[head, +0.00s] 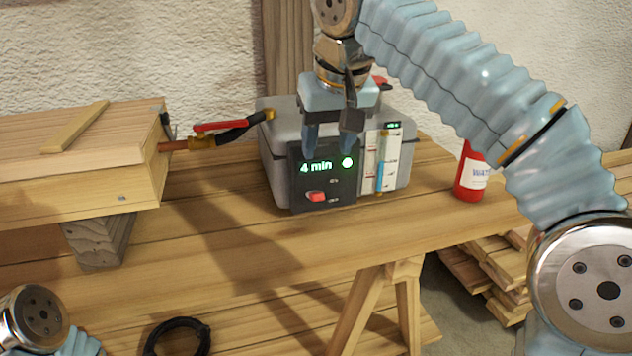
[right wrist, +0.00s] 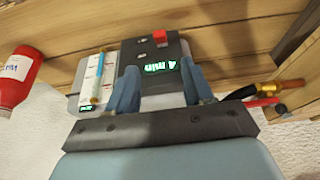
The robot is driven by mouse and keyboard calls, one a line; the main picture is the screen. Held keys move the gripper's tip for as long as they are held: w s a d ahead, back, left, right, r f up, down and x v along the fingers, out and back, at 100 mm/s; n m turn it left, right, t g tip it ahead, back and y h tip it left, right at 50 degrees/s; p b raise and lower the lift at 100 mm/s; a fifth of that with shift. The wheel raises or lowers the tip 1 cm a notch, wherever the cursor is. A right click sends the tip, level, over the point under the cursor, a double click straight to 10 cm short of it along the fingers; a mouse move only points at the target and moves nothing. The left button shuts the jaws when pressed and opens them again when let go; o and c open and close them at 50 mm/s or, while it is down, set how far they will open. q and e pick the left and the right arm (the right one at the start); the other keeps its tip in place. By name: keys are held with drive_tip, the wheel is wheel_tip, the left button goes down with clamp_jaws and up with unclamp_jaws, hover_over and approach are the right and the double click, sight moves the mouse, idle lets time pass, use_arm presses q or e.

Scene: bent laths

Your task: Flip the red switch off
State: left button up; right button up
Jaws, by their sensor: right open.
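The red switch (head: 315,196) sits low on the dark front panel (head: 340,190) of a grey box-shaped unit (head: 276,150). Its small labels are too blurred to read. The panel's lit display reads "4 min" beside a round green light. My right gripper (head: 331,150) is open and empty, pointing down in front of the upper panel, above the switch. The right wrist view shows its two blue fingers (right wrist: 160,88) spread apart, with the red switch (right wrist: 159,37) beyond them. Only part of my left arm shows at the lower left; its gripper is out of view.
A wooden box (head: 80,185) stands left on a block, with a hose and red-handled valve (head: 220,126) between it and the unit. A red bottle (head: 470,172) stands right of the unit. Bench (head: 220,240) space in front of the unit is clear. Stacked wood lies below.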

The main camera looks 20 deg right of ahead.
sight(318, 192)
drive_tip(key=x, duration=1.2)
drive_tip(key=shift+s, duration=0.1)
use_arm(q)
drive_tip(key=shift+f, duration=0.15)
